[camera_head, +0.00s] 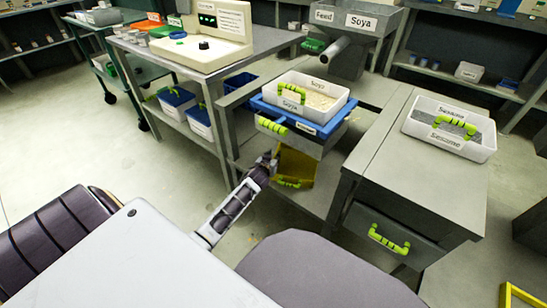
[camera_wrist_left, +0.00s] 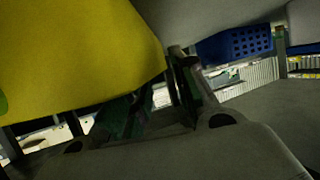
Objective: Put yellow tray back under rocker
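The yellow tray (camera_head: 298,163) sits beneath the blue-rimmed rocker (camera_head: 312,129), with its green handle (camera_head: 288,182) toward me. It looks tilted; its rear is hidden under the rocker. My left gripper (camera_head: 268,161) is at the tray's left side, below the rocker's front left corner. In the left wrist view the yellow tray (camera_wrist_left: 75,55) fills the upper left, close to the fingers. The left gripper's fingers (camera_wrist_left: 155,100) stand apart with background showing between them, so it looks open. Contact with the tray cannot be told. My right gripper is not in view.
A white soya tray (camera_head: 322,103) rests on the rocker. To the right stands a grey cabinet (camera_head: 420,185) with a sesame tray (camera_head: 485,152) on top and a green-handled drawer (camera_head: 380,243). A bench (camera_head: 205,60) with a scale stands at the left. Open floor lies at the left.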

